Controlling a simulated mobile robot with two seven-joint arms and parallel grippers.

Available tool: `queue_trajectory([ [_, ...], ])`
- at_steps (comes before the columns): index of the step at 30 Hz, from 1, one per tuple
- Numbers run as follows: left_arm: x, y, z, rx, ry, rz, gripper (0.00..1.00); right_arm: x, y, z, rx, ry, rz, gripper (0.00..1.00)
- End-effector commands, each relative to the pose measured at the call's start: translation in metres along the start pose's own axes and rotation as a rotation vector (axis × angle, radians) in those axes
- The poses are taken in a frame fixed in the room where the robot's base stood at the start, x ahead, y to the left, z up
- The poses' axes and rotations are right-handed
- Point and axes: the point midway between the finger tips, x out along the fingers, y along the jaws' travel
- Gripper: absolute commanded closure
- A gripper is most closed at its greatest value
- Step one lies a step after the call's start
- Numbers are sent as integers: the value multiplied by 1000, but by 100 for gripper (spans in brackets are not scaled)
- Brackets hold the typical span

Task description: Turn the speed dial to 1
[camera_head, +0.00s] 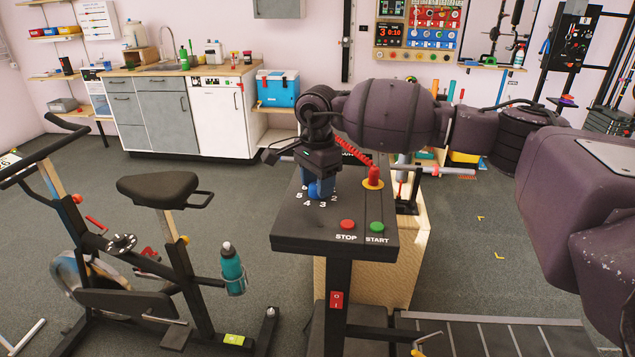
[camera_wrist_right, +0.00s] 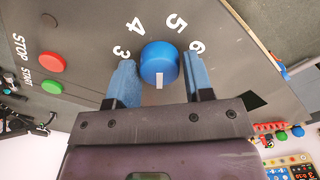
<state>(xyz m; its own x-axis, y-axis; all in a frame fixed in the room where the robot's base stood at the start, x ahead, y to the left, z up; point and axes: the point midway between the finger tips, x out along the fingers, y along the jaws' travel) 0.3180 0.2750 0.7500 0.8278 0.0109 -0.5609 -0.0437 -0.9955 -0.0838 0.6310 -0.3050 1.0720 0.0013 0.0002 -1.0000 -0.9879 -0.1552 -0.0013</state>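The blue speed dial (camera_wrist_right: 160,58) stands on the dark console (camera_head: 290,242), with white numbers 3, 4, 5 and 6 around its far side in the right wrist view. Its white pointer mark faces my gripper's palm; the number it points at is hidden. My right gripper (camera_wrist_right: 158,66) is open, with one blue finger on each side of the dial and a visible gap on both sides. In the head view my right gripper (camera_head: 318,178) is over the dial from above and partly hides it; 5, 4, 3 and 2 show there. My left gripper is not in view.
The red STOP button (camera_head: 347,225) and green START button (camera_head: 376,227) sit at the console's front right. A red safety key (camera_head: 373,175) with a coiled cord stands behind them. An exercise bike (camera_head: 160,190) is at the left, a treadmill belt (camera_head: 510,340) at the lower right.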

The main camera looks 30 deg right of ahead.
Motion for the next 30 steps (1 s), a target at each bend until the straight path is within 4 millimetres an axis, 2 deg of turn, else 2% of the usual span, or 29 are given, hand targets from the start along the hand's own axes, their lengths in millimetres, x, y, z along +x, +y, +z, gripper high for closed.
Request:
queue_trajectory([
  [1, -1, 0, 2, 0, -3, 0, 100, 0, 0, 0, 0, 0, -1, 45],
  [3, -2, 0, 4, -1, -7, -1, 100, 0, 0, 0, 1, 0, 0, 34],
  [14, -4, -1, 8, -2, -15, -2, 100, -4, 0, 0, 2, 0, 0, 34],
  [17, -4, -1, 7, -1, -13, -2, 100, -15, 0, 0, 2, 0, -2, 34],
  [30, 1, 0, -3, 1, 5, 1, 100, -90, 0, 0, 2, 0, -2, 34],
])
